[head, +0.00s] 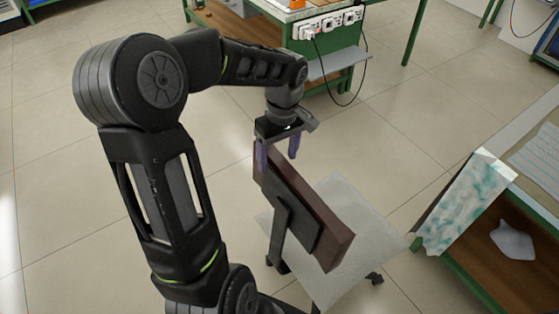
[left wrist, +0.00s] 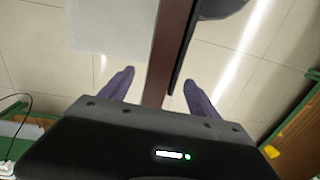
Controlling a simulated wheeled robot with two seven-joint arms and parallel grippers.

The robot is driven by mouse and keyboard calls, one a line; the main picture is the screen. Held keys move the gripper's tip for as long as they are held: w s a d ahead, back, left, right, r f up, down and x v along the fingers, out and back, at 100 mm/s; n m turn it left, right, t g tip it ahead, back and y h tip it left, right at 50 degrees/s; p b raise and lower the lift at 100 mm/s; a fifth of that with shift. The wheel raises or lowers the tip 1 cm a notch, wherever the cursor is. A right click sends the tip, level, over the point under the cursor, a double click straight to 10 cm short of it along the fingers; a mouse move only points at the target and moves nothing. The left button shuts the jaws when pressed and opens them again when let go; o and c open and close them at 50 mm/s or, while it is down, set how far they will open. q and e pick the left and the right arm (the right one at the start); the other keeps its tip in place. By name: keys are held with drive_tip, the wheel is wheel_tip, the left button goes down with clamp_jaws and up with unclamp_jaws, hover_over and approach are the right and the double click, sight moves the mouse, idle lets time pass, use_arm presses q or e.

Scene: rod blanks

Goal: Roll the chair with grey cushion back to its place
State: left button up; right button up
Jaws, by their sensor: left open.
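The chair has a pale grey seat cushion (head: 360,225) and a dark red-brown backrest (head: 300,205) on a black bracket. Casters show beneath it. My left gripper (head: 278,155) is open above the far upper corner of the backrest, pointing down. In the left wrist view the gripper (left wrist: 158,80) has its purple fingers spread, with the backrest (left wrist: 170,50) running between them. I cannot tell whether either finger touches it. The pale seat (left wrist: 108,28) also shows at the upper left. My right gripper is not in view.
A green-framed workbench (head: 490,235) with hanging patterned paper (head: 465,205) stands close to the right of the chair. Another green bench (head: 265,40) with sockets and a dangling cable stands at the back. Tiled floor (head: 420,115) is clear between them.

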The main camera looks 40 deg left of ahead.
use_arm(q)
drive_tip(key=shift+f, duration=0.1)
idle(0.3)
drive_tip(key=shift+s+f+p, duration=0.2)
drive_tip(key=shift+f+p, duration=0.05)
drive_tip(key=shift+f, duration=1.7)
drive_tip(key=shift+s+f+p, duration=0.15)
drive_tip(key=shift+f+p, duration=0.05)
drive_tip(key=shift+f, duration=1.7)
drive_tip(key=shift+c, duration=0.2)
clamp_jaws()
